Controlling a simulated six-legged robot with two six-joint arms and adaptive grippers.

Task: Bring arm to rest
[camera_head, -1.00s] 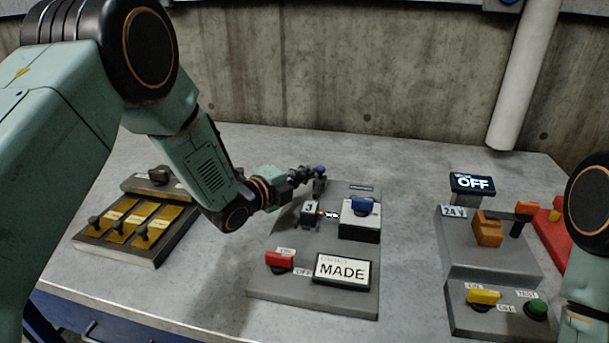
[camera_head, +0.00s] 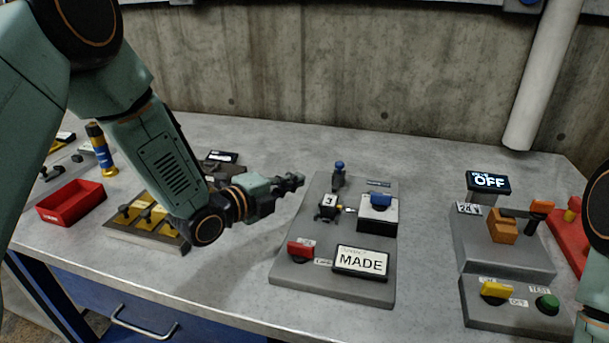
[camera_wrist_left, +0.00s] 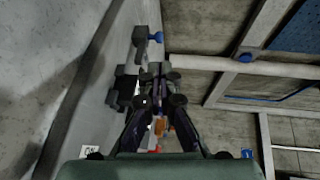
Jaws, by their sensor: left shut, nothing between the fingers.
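My left gripper (camera_head: 290,183) is shut and empty above the bench, just left of the grey panel with the MADE sign. In the left wrist view the shut fingers (camera_wrist_left: 160,72) point toward the panel's dark fittings. The grey panel (camera_head: 290,272) carries a blue-topped lever (camera_head: 338,176), a block marked 3 (camera_head: 327,207), a blue switch on a white box (camera_head: 378,208), a red switch (camera_head: 301,249) and the MADE sign (camera_head: 361,262). The gripper appears apart from all of these. Only part of my right arm shows at the right edge; its gripper is out of view.
Left of the panel are a block with yellow-plated levers (camera_head: 145,219), a red tray (camera_head: 70,203) and a blue-and-yellow cylinder (camera_head: 101,150). On the right stands a grey console (camera_head: 500,258) with an OFF display (camera_head: 488,181). A concrete wall (camera_head: 330,80) closes the back.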

